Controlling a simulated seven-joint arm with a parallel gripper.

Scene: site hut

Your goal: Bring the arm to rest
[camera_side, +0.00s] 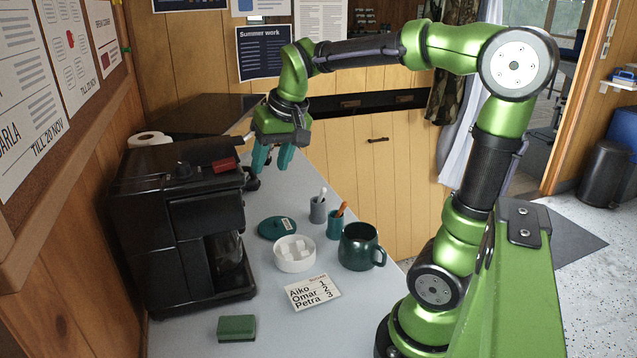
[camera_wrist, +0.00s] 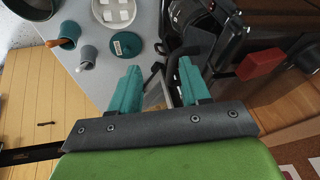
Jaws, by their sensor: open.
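My gripper (camera_side: 271,158) is raised above the far end of the grey counter, beside the back right of the black coffee machine (camera_side: 165,225). Its two teal fingers point down and are apart, with nothing between them. In the wrist view my gripper (camera_wrist: 158,88) shows the gap between the fingers, with a dark curved part of the machine close behind it. My green arm reaches in from the right and is bent at the elbow.
On the counter (camera_side: 190,325) are a white bowl (camera_side: 294,264) of white cubes, a teal lid (camera_side: 277,228), a dark green mug (camera_side: 360,250), two small cups (camera_side: 318,210) (camera_side: 335,226), a name card (camera_side: 312,293) and a green block (camera_side: 236,328). A red block (camera_side: 224,165) sits on the machine.

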